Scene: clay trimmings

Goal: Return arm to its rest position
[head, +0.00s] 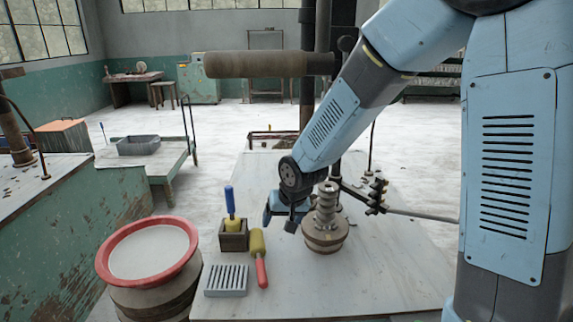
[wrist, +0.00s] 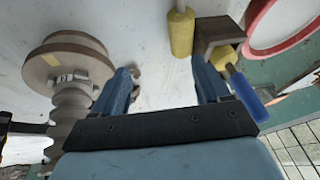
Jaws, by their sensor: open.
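My blue arm reaches down from the right in the head view. My gripper (head: 288,212) is just above the pale worktable (head: 370,275), between a small wooden box and a ribbed metal screw piece on a round wooden base (head: 325,232). In the wrist view my gripper (wrist: 163,80) is open, its two blue fingers apart with only bare tabletop and small clay-coloured bits (wrist: 135,78) between them. The screw piece with its round base (wrist: 68,65) stands beside the left finger. The wooden box (wrist: 215,35) is close to the right finger, and I cannot tell whether they touch.
A blue-handled tool (head: 231,203) stands in the wooden box (head: 233,240). A yellow roller with a red handle (head: 259,258) and a slotted grey block (head: 227,281) lie nearby. A red-rimmed tub (head: 150,247) stands left. A dark metal rod (head: 425,215) extends right of the screw piece.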

